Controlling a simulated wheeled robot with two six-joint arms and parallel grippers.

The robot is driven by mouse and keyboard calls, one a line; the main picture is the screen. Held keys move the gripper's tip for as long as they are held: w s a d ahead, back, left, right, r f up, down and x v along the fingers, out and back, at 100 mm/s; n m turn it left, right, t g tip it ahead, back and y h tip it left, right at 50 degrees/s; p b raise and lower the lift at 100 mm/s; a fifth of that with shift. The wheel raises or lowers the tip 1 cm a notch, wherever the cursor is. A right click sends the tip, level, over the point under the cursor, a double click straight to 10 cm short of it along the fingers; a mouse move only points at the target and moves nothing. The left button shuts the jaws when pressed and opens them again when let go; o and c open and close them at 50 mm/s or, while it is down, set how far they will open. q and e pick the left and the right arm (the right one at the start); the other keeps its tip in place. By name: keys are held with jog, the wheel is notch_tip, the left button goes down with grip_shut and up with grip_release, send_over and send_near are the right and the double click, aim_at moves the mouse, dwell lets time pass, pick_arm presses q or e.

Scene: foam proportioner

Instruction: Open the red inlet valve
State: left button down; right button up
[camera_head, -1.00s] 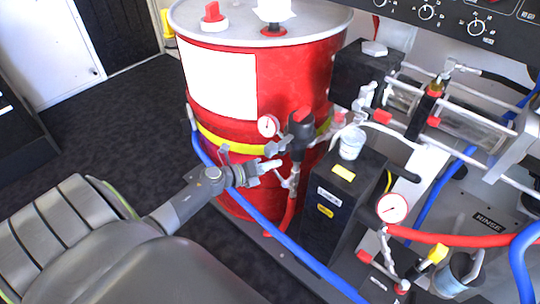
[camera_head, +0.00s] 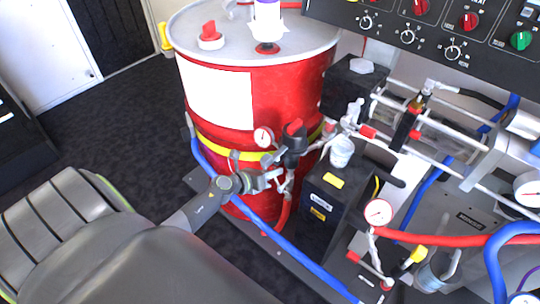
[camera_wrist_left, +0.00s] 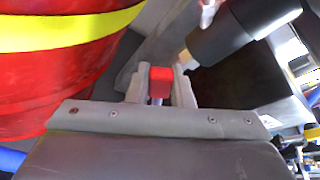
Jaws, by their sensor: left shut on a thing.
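The red inlet valve handle (camera_wrist_left: 160,84) shows in the left wrist view as a small red block between my two grey fingers. My left gripper (camera_wrist_left: 160,88) is shut on it. In the head view my left gripper (camera_head: 272,179) is at the metal pipework below the black cylinder (camera_head: 294,145) in front of the red drum (camera_head: 290,85). There the handle is mostly hidden by the fingers, and I cannot tell its angle. My right gripper is not in view.
A gauge (camera_head: 263,137) sits just above my left gripper. A blue hose (camera_head: 262,228) passes below it. A black box (camera_head: 335,205) stands to the right, with another gauge (camera_head: 378,212) beyond. The dark floor at left is clear.

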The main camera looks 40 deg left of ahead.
pick_arm(q)
jog(key=shift+d+r+m+p, duration=0.3)
jog(key=shift+r+p, duration=0.15)
jog(key=shift+p, duration=0.1)
jog(key=shift+s+d+m+y+p, duration=0.1)
jog(key=shift+d+m+y+p, duration=0.45)
jog(key=shift+p, duration=0.3)
jog(key=shift+d+m+y+p, duration=0.55)
jog(key=shift+m+p, duration=0.2)
jog(key=shift+p, duration=0.25)
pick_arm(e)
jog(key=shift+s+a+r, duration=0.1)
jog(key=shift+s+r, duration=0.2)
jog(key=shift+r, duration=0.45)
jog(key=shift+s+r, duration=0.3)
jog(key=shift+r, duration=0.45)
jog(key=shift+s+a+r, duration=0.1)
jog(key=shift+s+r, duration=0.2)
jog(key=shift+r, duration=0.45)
pick_arm(q)
jog(key=c, duration=1.3)
grip_release()
